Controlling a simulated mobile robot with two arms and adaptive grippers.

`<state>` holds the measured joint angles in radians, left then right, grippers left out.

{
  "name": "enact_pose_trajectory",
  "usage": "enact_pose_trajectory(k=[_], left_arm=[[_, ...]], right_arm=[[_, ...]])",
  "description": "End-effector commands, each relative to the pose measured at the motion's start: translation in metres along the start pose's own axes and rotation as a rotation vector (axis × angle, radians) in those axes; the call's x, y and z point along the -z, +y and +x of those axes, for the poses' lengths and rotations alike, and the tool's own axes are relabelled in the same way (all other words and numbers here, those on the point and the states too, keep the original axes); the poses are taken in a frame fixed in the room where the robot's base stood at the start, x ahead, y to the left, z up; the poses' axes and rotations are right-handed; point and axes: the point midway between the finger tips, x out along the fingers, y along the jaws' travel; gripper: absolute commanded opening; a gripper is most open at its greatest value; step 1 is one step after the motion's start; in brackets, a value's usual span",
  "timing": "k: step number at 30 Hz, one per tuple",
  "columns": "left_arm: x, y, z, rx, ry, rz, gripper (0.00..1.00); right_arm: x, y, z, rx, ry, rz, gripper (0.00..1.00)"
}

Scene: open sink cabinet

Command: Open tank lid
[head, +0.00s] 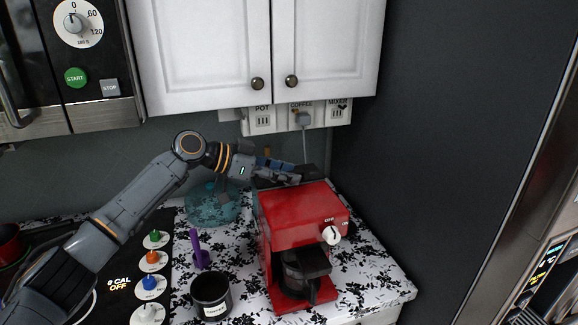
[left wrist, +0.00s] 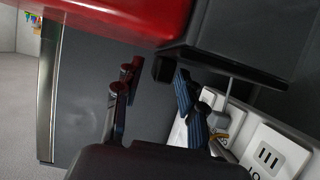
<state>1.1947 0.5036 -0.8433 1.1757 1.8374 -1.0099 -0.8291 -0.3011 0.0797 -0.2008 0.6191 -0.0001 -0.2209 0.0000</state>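The red coffee machine (head: 300,215) stands on the counter, with a dark tank lid (head: 312,174) at its back top edge. In the left wrist view the machine's red body (left wrist: 110,15) crosses the top, and the dark tank part (left wrist: 235,45) is beside it. My left gripper (head: 282,168) is just above the back of the machine, partly covering the lid. Its fingers (left wrist: 155,95) are apart with nothing between them, close to a dark tab of the tank part. Whether they touch it, and whether the lid is raised, I cannot tell. My right gripper is not in view.
A teal glass bowl (head: 212,207), a purple-handled tool (head: 197,248) and a black jar (head: 211,295) stand left of the machine. Sockets (head: 300,118) with a plugged cord are behind it, under white cabinets (head: 330,50). A tall dark panel (head: 450,130) bounds the right.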

Motion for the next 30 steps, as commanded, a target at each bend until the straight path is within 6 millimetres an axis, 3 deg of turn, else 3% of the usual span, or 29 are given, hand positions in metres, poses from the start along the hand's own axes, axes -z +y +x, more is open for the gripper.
enact_pose_trajectory(k=[12,13,18,19,30], left_arm=[[-0.0004,0.0000,0.0111,0.001,0.000,0.000,0.40],[-0.0003,0.0000,0.0111,0.001,0.000,0.000,0.38],[-0.0002,0.0000,0.0109,0.001,0.000,0.000,0.03],[-0.0002,0.0000,0.0108,0.001,0.000,0.000,0.00],[0.0010,-0.0006,0.0103,-0.003,0.001,-0.011,0.00]], right_arm=[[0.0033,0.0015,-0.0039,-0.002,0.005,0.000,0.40],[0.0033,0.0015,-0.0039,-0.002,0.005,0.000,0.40],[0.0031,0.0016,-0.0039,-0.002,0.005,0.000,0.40],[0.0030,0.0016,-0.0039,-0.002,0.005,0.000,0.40],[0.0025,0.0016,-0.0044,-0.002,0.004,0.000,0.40]])
